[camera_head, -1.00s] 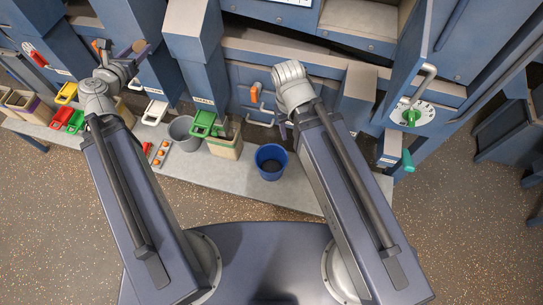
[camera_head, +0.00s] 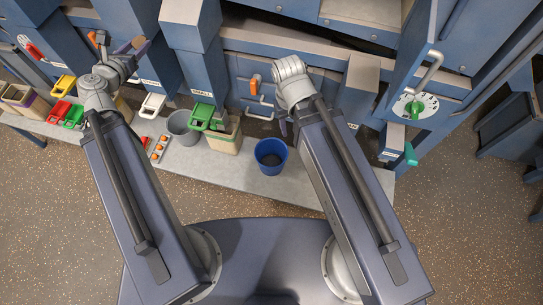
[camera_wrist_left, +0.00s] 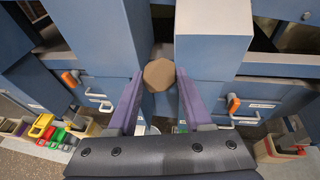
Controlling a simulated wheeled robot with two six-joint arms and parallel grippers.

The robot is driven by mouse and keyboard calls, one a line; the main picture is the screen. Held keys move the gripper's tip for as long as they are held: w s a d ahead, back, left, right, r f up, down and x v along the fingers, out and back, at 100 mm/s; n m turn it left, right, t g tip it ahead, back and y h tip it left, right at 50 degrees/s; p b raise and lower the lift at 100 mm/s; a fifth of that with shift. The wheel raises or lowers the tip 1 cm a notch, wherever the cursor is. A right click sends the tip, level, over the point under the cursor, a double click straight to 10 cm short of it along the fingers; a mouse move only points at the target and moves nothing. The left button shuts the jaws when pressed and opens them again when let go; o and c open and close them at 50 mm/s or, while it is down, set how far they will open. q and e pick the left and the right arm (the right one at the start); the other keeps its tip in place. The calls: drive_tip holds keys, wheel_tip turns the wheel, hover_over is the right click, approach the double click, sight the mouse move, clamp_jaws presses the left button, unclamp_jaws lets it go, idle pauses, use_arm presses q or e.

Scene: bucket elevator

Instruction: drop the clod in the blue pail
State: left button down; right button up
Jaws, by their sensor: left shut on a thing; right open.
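The clod (camera_head: 139,42) is a brown lump held between the purple fingers of my left gripper (camera_head: 141,47), at the upper left of the head view. In the left wrist view the clod (camera_wrist_left: 159,74) sits between the two fingertips (camera_wrist_left: 160,85), in front of blue machine housings. The blue pail (camera_head: 271,156) stands upright on the grey bench, right of centre, well to the right of and nearer than the clod. Its inside looks dark. My right gripper (camera_head: 284,127) is open, just beyond and right of the pail, partly hidden by its own wrist.
A grey bucket (camera_head: 184,127) and a beige bin (camera_head: 226,138) under a green-handled chute stand left of the pail on the bench (camera_head: 215,167). Blue housings (camera_head: 190,50) rise behind.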

wheel_tip(320, 180, down, 14)
drive_tip(key=b, duration=1.2)
drive_tip(key=shift+f+b, duration=0.2)
drive_tip(key=shift+b, duration=0.2)
drive_tip(key=shift+d, duration=0.1)
